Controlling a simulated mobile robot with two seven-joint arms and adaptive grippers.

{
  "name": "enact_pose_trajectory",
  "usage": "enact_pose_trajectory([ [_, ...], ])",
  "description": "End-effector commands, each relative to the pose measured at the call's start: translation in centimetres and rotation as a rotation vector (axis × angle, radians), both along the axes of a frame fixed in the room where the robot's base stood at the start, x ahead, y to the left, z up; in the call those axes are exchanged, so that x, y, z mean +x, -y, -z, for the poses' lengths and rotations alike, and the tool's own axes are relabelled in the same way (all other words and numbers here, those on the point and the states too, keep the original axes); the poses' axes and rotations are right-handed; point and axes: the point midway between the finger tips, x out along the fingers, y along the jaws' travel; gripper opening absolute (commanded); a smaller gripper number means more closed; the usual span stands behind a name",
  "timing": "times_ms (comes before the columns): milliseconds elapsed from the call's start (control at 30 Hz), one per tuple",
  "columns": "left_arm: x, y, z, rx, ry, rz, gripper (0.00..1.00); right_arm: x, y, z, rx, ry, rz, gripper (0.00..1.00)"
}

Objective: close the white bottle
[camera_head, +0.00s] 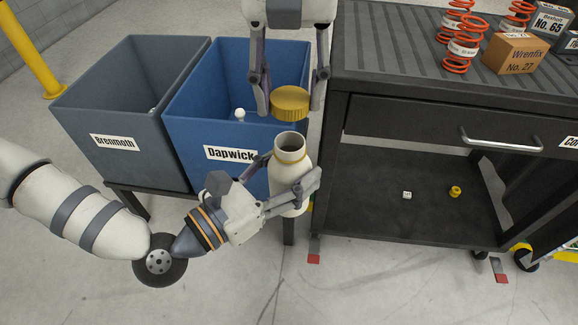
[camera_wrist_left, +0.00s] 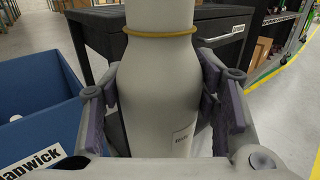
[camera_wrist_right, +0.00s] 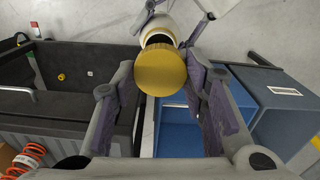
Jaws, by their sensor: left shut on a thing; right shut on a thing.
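The white bottle (camera_head: 288,168) stands roughly upright with its dark mouth open and a thin yellow ring round its neck. My left gripper (camera_head: 292,178) is shut on the bottle's body; the left wrist view shows the bottle (camera_wrist_left: 158,95) between both fingers. My right gripper (camera_head: 290,108) comes down from the top of the head view and is shut on a gold ribbed cap (camera_head: 290,101). The cap is held just above the bottle's mouth, apart from it. In the right wrist view the cap (camera_wrist_right: 162,71) covers part of the bottle.
A grey bin (camera_head: 125,85) labelled Brenmoth and a blue bin (camera_head: 190,110) labelled Dapwick stand at left. A dark cart (camera_head: 400,80) at right carries orange springs (camera_head: 463,45) and boxes (camera_head: 514,54). Its lower shelf holds two small items.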

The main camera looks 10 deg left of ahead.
Motion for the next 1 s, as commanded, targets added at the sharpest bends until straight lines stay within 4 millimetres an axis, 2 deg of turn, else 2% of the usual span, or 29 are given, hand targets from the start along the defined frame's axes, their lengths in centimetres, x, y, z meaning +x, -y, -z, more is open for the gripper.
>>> enact_pose_trajectory([
  [267, 0.0, 0.0, -0.1, -0.001, 0.002, 0.0, 0.05, 0.0, 0.0, 0.2, 0.0, 0.001, 0.0, 0.31],
  [700, 0.0, 0.0, -0.1, -0.001, 0.002, 0.0, 0.05, 0.1, 0.1, 3.9, -0.001, 0.001, 0.001, 0.32],
  [1000, 0.0, 0.0, -0.1, -0.001, 0.002, 0.0, 0.05, 0.0, 0.1, 4.0, -0.001, 0.002, 0.001, 0.31],
])
